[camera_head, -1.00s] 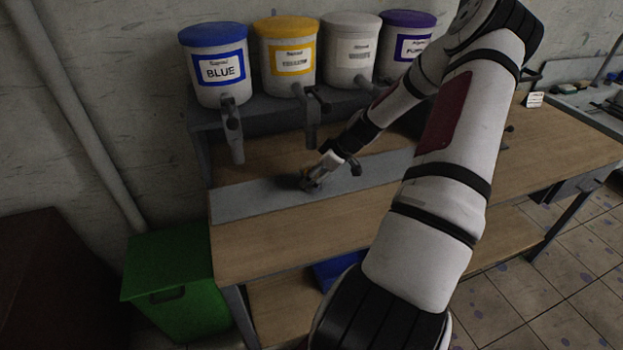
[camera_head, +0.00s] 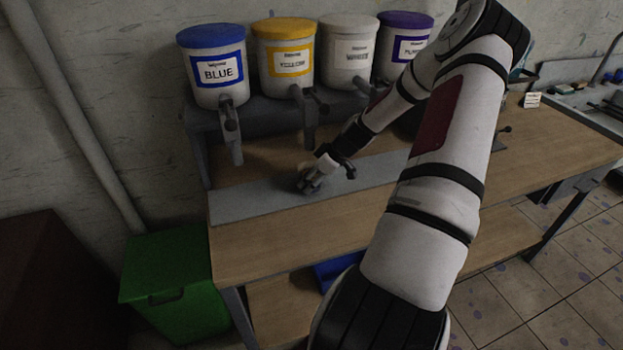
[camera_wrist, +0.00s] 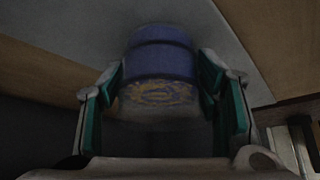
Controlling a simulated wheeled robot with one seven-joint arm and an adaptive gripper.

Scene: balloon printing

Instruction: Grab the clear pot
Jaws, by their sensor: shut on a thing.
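The clear pot (camera_wrist: 158,92) is between my gripper's fingers in the wrist view. It has a blue-grey band around its far part and a see-through part nearer to me with yellowish marks. My gripper (camera_wrist: 160,72) is shut on it, with a teal-lined finger on each side. In the head view my gripper (camera_head: 311,186) is low over the grey strip (camera_head: 250,202) on the workbench. The pot is too small and covered there to make out clearly. I cannot tell if it touches the strip.
Blue (camera_head: 213,68), yellow (camera_head: 285,60), white (camera_head: 348,50) and purple-lidded (camera_head: 404,42) paint tubs stand on a shelf behind, their taps overhanging the bench (camera_head: 270,235). A green bin (camera_head: 178,290) stands at the left. The bench front is clear.

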